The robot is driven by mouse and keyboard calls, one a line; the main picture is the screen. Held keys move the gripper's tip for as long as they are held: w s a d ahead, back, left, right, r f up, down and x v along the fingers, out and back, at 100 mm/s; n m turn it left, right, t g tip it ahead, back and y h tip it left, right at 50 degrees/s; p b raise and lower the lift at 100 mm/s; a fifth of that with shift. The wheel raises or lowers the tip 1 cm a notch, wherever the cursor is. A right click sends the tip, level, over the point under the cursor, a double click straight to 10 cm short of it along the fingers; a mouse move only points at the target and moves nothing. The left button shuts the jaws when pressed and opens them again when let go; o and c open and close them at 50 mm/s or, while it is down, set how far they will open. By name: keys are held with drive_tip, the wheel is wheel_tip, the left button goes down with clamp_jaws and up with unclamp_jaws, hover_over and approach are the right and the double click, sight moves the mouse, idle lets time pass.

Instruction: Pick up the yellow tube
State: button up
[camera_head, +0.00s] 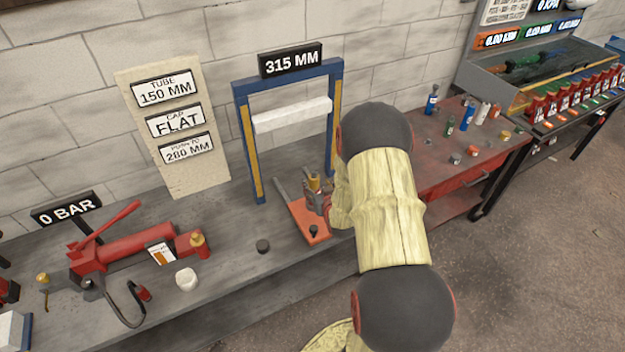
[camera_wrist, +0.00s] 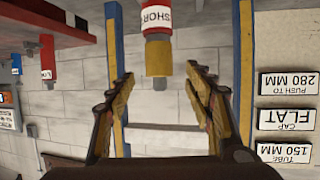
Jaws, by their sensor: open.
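A short upright cylinder has a yellow section (camera_head: 314,184) with a small grey tip. In the upside-down wrist view its yellow section (camera_wrist: 159,58) adjoins a red body (camera_wrist: 157,35) with a white label of which "SHOR" is legible. The yellow section is the only tube-like yellow piece I can make out near my gripper (camera_wrist: 160,76). My gripper is open, with a finger on each side of the yellow section and visible gaps between. I cannot tell how deep it sits between the fingers. In the head view my arm hides part of this spot.
An orange plate (camera_head: 300,217) with a dark puck (camera_head: 313,231) lies before a blue and yellow frame (camera_head: 244,125) holding a white beam (camera_head: 290,115). A red pump (camera_head: 130,248), white cup (camera_head: 186,279) and dark disc (camera_head: 262,246) are left. A red-topped bench (camera_head: 440,180) stands right.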

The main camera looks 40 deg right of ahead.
sight(315, 178)
drive_tip(key=x, duration=0.5)
drive_tip(key=shift+w+d+r+b, duration=0.2)
drive_tip(key=shift+w+d+b, duration=0.1)
drive_tip(key=c, duration=0.3)
clamp_jaws()
